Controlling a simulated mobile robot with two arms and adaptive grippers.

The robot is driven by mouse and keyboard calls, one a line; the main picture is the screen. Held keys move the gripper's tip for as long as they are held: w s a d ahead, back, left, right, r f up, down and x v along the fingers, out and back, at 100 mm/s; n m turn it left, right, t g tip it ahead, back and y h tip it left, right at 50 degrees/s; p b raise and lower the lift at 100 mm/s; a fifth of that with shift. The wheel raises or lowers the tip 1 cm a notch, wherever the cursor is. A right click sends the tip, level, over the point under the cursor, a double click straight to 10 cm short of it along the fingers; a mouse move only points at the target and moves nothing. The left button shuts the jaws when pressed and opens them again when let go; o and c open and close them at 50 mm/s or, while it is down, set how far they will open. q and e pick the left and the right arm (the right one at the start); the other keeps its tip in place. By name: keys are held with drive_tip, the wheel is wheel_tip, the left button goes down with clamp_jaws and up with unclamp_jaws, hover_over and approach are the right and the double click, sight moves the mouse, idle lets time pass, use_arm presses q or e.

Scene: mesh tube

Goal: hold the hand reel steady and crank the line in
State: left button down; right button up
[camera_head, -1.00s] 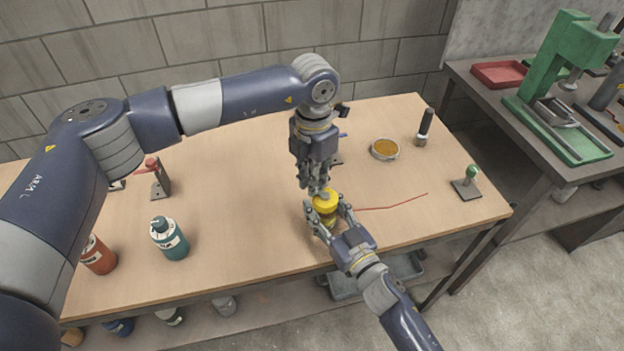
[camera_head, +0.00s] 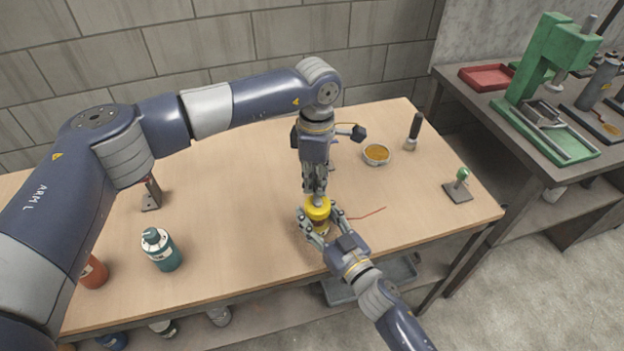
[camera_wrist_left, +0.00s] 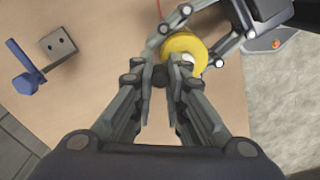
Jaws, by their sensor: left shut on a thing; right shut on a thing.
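The hand reel (camera_head: 318,209) has a yellow top and stands near the table's front edge. My right gripper (camera_head: 320,222) comes from the front and is shut around its sides. My left gripper (camera_head: 316,195) points down from above and is shut on the small dark crank knob (camera_wrist_left: 160,76) at the reel's edge. The left wrist view shows the yellow reel (camera_wrist_left: 184,45) just beyond the left fingertips, with right-hand fingers around it. The thin red line (camera_head: 367,214) lies on the table to the right of the reel. The crank arm is mostly hidden.
A teal bottle (camera_head: 161,250) and an orange bottle (camera_head: 93,273) stand left. A round amber dish (camera_head: 376,154), a black-handled tool (camera_head: 414,132) and a green-knobbed lever (camera_head: 458,187) are at the right. A green press (camera_head: 540,70) stands on another bench. The table (camera_head: 235,215) left of the reel is clear.

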use_arm(q)
drive_tip(key=s+d+m, duration=0.1)
drive_tip(key=m, duration=0.7)
drive_tip(key=s+d+m, duration=0.1)
drive_tip(key=m, duration=0.6)
drive_tip(key=s+d+m, duration=0.1)
drive_tip(key=m, duration=0.7)
drive_tip(key=shift+s+d+m, duration=0.15)
drive_tip(key=shift+s+m, duration=0.15)
drive_tip(key=shift+s, duration=0.1)
drive_tip(key=c, duration=1.5)
unclamp_jaws()
drive_tip(key=shift+c, duration=0.2)
